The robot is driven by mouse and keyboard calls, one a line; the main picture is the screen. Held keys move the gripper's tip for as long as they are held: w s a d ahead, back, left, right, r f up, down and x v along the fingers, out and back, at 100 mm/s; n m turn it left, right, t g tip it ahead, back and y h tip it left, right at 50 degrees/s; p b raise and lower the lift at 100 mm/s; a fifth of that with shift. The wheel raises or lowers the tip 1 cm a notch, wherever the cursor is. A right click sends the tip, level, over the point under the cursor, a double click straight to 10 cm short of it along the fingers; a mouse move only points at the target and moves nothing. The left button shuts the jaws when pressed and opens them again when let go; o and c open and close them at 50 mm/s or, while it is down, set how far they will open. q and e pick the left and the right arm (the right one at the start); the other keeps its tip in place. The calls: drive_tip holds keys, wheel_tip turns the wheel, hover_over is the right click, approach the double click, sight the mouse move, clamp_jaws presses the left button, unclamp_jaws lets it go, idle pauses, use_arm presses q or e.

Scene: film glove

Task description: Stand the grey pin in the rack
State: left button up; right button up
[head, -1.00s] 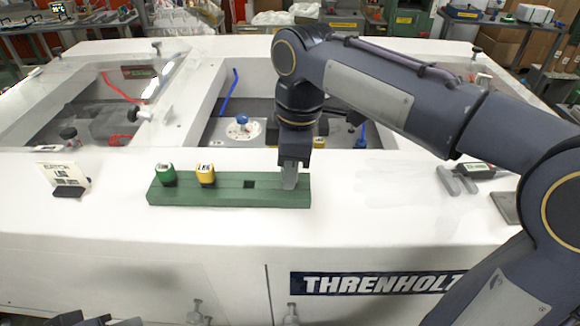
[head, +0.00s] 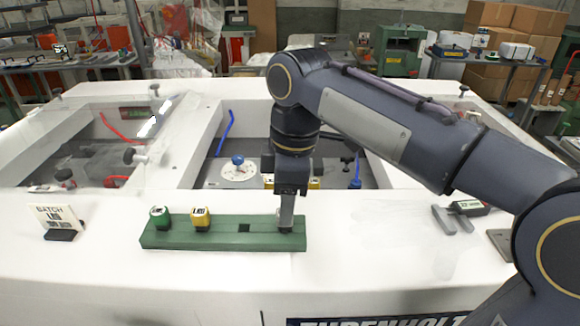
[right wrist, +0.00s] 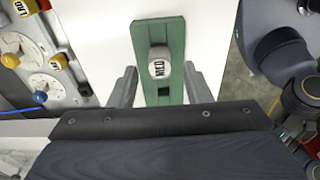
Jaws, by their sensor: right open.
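The green rack (head: 170,238) lies on the white bench top. A green-capped pin (head: 160,217) and a yellow-capped pin (head: 200,218) stand in its left part, with an empty square hole (head: 244,228) to their right. My right gripper (head: 286,222) points down at the rack's right end. In the right wrist view the grey pin (right wrist: 159,68), with a white label, is at the rack (right wrist: 174,30) between the open, apart fingers of my right gripper (right wrist: 158,82). An empty hole (right wrist: 164,93) shows beside it. The pin's lower part is hidden, so its seating cannot be told.
A small sign (head: 57,220) stands left of the rack. A caliper-like tool (head: 460,212) lies to the right. Behind are recessed bays with a blue-knobbed dial (head: 238,168) and hoses. The bench top between sign and rack is clear.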

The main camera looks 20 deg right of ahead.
wheel_tip(320, 180, up, 9)
drive_tip(key=shift+d+p, duration=0.45)
drive_tip(key=shift+s+f, duration=0.1)
